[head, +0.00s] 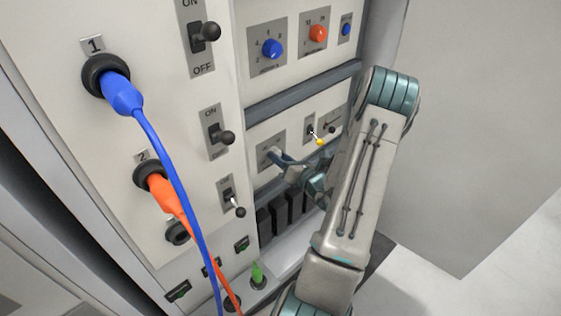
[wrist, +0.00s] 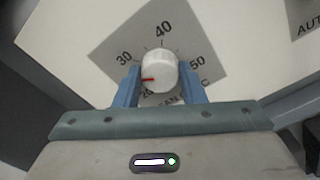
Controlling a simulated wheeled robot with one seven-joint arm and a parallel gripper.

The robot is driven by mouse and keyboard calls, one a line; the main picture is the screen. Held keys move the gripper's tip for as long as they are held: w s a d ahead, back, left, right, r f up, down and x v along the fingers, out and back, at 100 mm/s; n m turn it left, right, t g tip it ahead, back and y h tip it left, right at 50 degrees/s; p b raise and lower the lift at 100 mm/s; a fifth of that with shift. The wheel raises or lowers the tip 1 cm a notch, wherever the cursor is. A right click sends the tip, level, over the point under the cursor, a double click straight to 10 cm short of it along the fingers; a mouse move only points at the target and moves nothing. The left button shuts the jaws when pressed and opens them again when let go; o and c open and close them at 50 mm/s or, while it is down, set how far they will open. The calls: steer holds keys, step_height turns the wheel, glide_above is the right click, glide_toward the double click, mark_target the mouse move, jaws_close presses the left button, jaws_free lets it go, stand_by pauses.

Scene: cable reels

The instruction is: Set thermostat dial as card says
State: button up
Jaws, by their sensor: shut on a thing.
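The thermostat dial (wrist: 159,70) is a white round knob on a grey scale plate (wrist: 112,40) in the wrist view. The scale reads 30, 40 and 50, with a partly hidden mark at the lower left that looks like 20. The dial's red pointer faces left, below the 30, between it and that lower mark. My gripper (wrist: 160,88) is shut on the dial, with one blue finger on each side. In the head view my gripper (head: 283,160) is at the plate and mostly hides the dial. I cannot make out the card in either view.
A small yellow-tipped toggle (head: 319,141) is close right of my gripper. Blue (head: 272,48) and orange (head: 318,33) knobs sit above. Black-handled switches (head: 209,32) and plugged blue (head: 122,95) and orange (head: 167,197) cables are at left. Floor at right is clear.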

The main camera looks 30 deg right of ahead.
steer(key=shift+a+f+n+b, duration=0.1)
steer(key=shift+n+b, duration=5.9)
steer(key=shift+b, duration=0.1)
steer(key=o, duration=1)
steer(key=shift+s, duration=0.15)
steer(key=s, duration=0.4)
steer(key=s+d, duration=0.1)
steer(key=s, duration=0.4)
steer(key=s+d, duration=0.1)
steer(key=s, duration=0.3)
steer(key=shift+s, duration=0.25)
